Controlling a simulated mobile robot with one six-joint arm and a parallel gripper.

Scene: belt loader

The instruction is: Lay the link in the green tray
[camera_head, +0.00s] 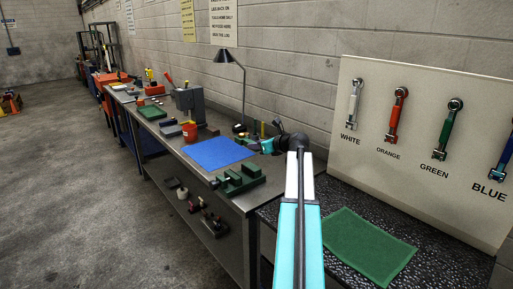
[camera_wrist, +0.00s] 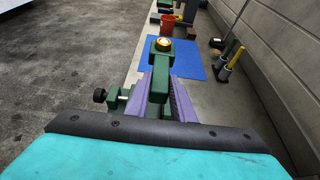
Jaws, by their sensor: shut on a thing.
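My gripper (camera_wrist: 161,88) shows in the wrist view with its purple fingers shut on the green link (camera_wrist: 160,60). The link points away from the gripper, and a gold ring sits in its far end. In the head view my gripper (camera_head: 266,146) is over the near part of the bench, partly hidden by my arm; the link's green end (camera_head: 246,138) shows at its left. A shallow green tray (camera_head: 151,112) lies farther along the bench. A flat green rectangle (camera_head: 368,246) lies on the dark speckled surface at right; I cannot tell if it has a rim.
A green vise (camera_head: 238,180) stands at the bench's near edge, below my gripper. A blue mat (camera_head: 217,153) lies beyond it. A red cup (camera_head: 189,132), a grey machine (camera_head: 188,100) and a lamp (camera_head: 242,90) stand farther back. A board with coloured wrenches (camera_head: 425,140) stands at right.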

